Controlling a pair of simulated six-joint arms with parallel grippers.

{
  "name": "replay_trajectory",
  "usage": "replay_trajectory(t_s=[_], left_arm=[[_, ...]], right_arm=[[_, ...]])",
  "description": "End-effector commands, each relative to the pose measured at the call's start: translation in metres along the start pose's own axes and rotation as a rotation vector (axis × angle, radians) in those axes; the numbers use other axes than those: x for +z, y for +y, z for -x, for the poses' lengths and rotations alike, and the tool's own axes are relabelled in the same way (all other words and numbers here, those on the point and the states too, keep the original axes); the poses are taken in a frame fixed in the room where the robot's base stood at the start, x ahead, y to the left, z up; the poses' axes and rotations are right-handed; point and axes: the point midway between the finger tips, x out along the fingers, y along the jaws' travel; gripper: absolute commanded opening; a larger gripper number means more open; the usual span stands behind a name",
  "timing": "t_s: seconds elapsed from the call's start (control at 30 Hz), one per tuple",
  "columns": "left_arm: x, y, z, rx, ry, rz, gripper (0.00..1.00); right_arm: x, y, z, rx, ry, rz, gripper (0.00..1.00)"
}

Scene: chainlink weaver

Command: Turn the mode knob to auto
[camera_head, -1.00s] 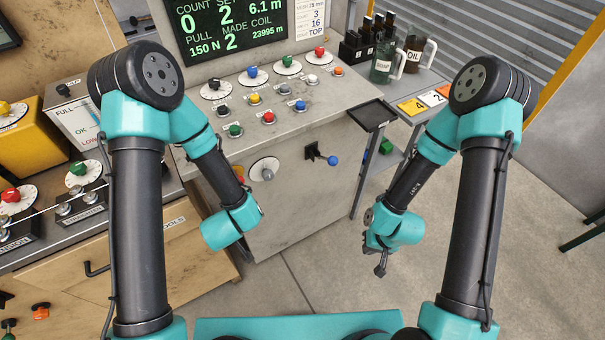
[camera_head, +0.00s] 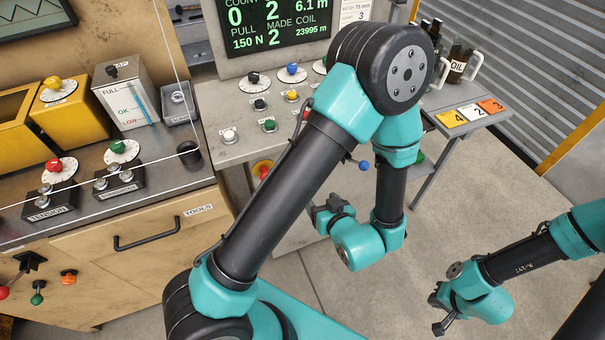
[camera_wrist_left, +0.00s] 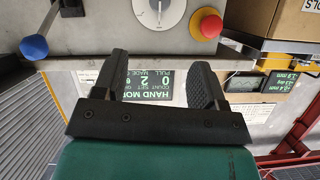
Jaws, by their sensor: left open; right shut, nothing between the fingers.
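Several knobs on white dials stand on the grey console: a black knob (camera_head: 254,77), a blue knob (camera_head: 291,70), and others partly behind my left arm. Their labels are too small to read, so I cannot tell which is the mode knob. In the left wrist view, a white dial with a grey knob (camera_wrist_left: 158,6) shows on the console front at the top edge; my arm hides it in the head view. My left gripper (camera_head: 322,213) is open and empty in front of the console, also in the left wrist view (camera_wrist_left: 158,82). My right gripper (camera_head: 438,312) is shut and empty, low at right.
A red button (camera_wrist_left: 211,26) and a blue-tipped lever (camera_wrist_left: 35,46) flank the dial. A side table with numbered cards (camera_head: 470,112) stands at right. A wooden bench with a drawer (camera_head: 140,235) fills the left. The floor at right is clear.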

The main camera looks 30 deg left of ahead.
Motion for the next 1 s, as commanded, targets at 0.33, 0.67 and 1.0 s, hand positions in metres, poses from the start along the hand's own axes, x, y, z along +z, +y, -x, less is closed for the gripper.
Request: replay_trajectory(t_s=[0.33,0.67,1.0], left_arm=[[0.0,0.0,-0.019,-0.002,-0.003,0.001,0.65],[0.001,-0.001,-0.063,-0.003,-0.002,0.001,0.65],[0.001,-0.001,-0.113,-0.003,-0.003,0.002,0.65]], right_arm=[[0.0,0.0,0.0,0.0,0.0,-0.001,0.0],[0.0,0.0,0.0,0.0,0.0,-0.001,0.0],[0.0,0.0,0.0,0.0,0.0,-0.001,0.0]])
